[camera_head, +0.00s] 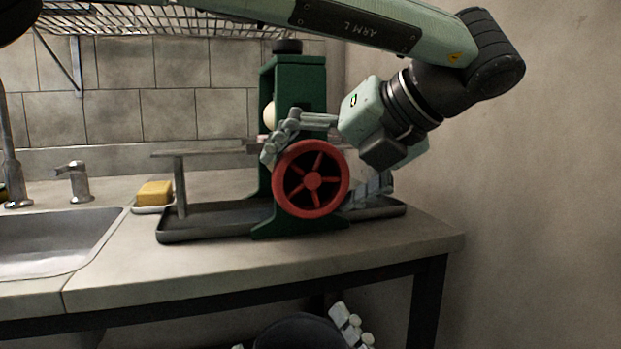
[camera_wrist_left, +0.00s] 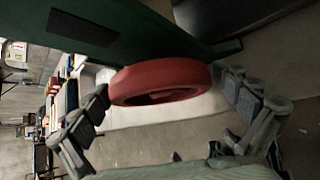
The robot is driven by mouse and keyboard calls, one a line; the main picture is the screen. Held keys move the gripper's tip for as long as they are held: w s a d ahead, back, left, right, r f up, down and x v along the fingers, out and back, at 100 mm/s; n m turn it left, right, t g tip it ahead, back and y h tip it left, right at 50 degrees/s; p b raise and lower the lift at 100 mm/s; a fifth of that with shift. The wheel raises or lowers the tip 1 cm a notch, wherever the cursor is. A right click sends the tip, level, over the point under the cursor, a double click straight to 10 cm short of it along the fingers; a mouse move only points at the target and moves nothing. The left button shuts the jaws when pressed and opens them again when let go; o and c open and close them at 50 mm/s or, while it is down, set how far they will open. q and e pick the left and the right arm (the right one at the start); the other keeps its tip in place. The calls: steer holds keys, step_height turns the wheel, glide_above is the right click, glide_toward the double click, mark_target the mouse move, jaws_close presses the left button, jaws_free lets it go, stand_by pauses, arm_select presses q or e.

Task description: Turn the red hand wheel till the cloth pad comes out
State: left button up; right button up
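The red hand wheel (camera_head: 312,181) is on the front of a green machine (camera_head: 300,88) on the counter. My left gripper (camera_head: 322,168) reaches it from the upper right, one finger at the wheel's upper left and the other at its right. In the left wrist view the red wheel (camera_wrist_left: 160,80) lies between the two spread fingers (camera_wrist_left: 165,98), with a narrow gap on each side. A cream rounded thing (camera_head: 270,116) shows at the machine's left side; I cannot tell what it is. I cannot make out the cloth pad. My right gripper (camera_head: 300,332) is low, mostly cut off.
A dark tray (camera_head: 205,222) lies under the machine. A grey plate on a post (camera_head: 205,153) stands left of it. A wire rack (camera_head: 170,22) hangs above; a wall is close on the right.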

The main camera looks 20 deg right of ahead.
mark_target(321, 172)
arm_select(q)
steer(key=v, duration=0.7)
steer(key=shift+s+d+r, duration=0.15)
steer(key=shift+s, duration=0.05)
